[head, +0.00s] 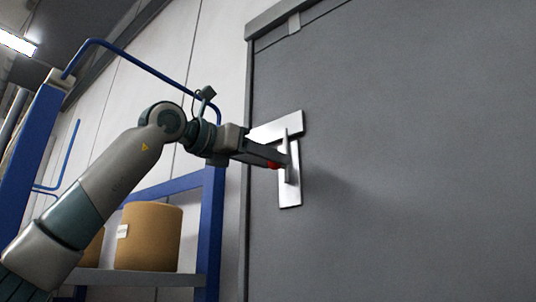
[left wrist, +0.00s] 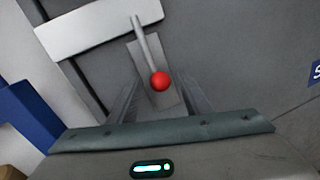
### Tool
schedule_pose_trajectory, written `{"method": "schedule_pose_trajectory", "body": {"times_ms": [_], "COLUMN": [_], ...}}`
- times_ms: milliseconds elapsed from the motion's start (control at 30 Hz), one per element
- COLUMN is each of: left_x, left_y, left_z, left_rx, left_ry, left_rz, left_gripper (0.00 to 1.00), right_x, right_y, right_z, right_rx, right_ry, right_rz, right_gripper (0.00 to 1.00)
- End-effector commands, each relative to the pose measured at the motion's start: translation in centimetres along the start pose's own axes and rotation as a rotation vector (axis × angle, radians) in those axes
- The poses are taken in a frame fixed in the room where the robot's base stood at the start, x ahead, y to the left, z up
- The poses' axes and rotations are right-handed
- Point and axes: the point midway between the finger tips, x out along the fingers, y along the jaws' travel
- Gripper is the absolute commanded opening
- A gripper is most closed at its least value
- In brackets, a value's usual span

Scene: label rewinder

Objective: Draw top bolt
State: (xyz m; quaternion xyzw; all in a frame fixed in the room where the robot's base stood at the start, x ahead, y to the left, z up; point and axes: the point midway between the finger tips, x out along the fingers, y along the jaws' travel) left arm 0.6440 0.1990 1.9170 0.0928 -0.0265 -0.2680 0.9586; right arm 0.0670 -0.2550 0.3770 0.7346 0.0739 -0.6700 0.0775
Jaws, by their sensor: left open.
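The top bolt is a slim metal rod (head: 287,150) with a red knob (head: 273,164), on a bright metal plate (head: 290,193) on the grey door. In the left wrist view the rod (left wrist: 147,48) runs up from the red knob (left wrist: 160,81), in front of the backing plate. My left gripper (head: 281,159) is at the bolt, with its fingers partly in front of the plate. The wrist view shows the fingers apart, one on each side of the knob. I cannot tell whether either finger touches it. My right gripper is in neither view.
The grey door (head: 420,150) fills the right side, with its frame (head: 248,200) at its left edge. A blue rack (head: 211,240) stands left of it, with a brown roll (head: 148,237) on its shelf. Open space lies before the door.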

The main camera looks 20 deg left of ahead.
Motion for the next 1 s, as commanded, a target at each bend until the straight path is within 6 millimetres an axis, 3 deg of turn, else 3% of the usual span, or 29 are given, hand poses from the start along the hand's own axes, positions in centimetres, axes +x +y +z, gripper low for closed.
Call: {"method": "schedule_pose_trajectory", "body": {"times_ms": [333,533,767,1000], "left_x": [0.3,0.3,0.3,0.4], "left_y": [0.0,0.0,-0.1,-0.7], "left_z": [-0.1,-0.1,-0.6,-3.5], "left_rx": [0.000,0.000,0.000,0.000], "left_ry": [0.001,0.001,0.001,0.003], "left_rz": [0.000,0.000,0.000,-0.001], "left_gripper": [0.44,0.00,0.00,0.00], "right_x": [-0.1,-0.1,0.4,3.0], "right_y": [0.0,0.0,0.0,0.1], "right_z": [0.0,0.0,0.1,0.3], "right_rx": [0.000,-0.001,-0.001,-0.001], "right_ry": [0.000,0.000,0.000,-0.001], "right_rz": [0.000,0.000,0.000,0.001], "right_gripper": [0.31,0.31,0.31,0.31]}}
